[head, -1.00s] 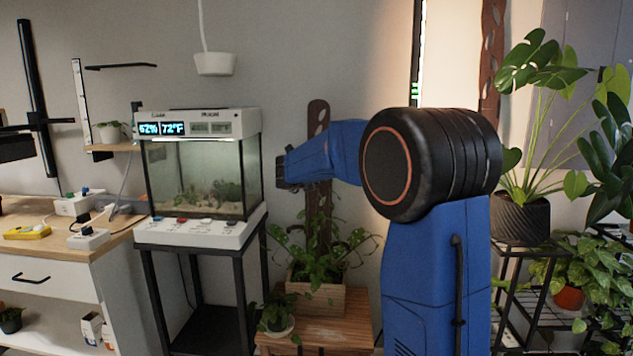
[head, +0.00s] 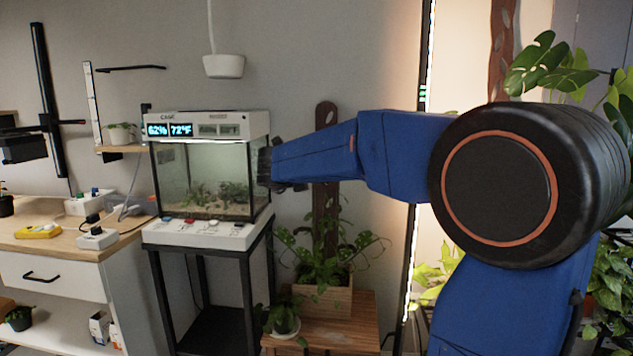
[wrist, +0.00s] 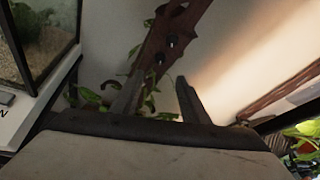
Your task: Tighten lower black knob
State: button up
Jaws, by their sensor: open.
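Two black knobs sit on a brown wooden post (wrist: 178,25) in the wrist view. The lower black knob (wrist: 160,58) is a little below and left of the upper knob (wrist: 173,41). The post also shows in the head view (head: 326,125), partly behind my arm, and its knobs cannot be made out there. My gripper (wrist: 158,82) is open, and its fingers appear on either side below the lower knob in the wrist view. In the head view my gripper (head: 272,165) overlaps the terrarium's right edge.
A lit terrarium (head: 205,180) on a black stand is left of the post. A potted plant in a wooden box (head: 322,297) stands at the post's foot on a low wooden table (head: 350,325). A wooden counter (head: 30,243) is at far left.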

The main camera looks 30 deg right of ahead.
jog(key=shift+v, duration=1.75)
jog(key=s+a+r+n+t+y, duration=0.2)
jog(key=a+n+t+y, duration=0.15)
jog(key=n, duration=0.35)
jog(key=s+a+r+n+t+y, duration=0.2)
jog(key=a+r+n+t+y, duration=0.1)
jog(key=a+n, duration=0.3)
jog(key=s+a+f+n+g+y, duration=0.2)
jog(key=s+a+f+n+y, duration=0.5)
jog(key=n, duration=0.5)
jog(key=s+f+n+g, duration=0.5)
jog(key=s+f+n, duration=0.6)
jog(key=s, duration=0.4)
jog(key=s+d+f+n+g+h, duration=0.1)
jog(key=s+d+f+n+g, duration=0.1)
jog(key=s+f, duration=0.4)
jog(key=s+d+f+n+g+h, duration=0.2)
jog(key=s+d+f, duration=0.2)
jog(key=s, duration=0.5)
notch_tip(320, 180, down, 2)
jog(key=shift+d+f+n+g, duration=0.15)
jog(key=shift+f+n+g, duration=0.05)
jog(key=shift+n+g, duration=0.2)
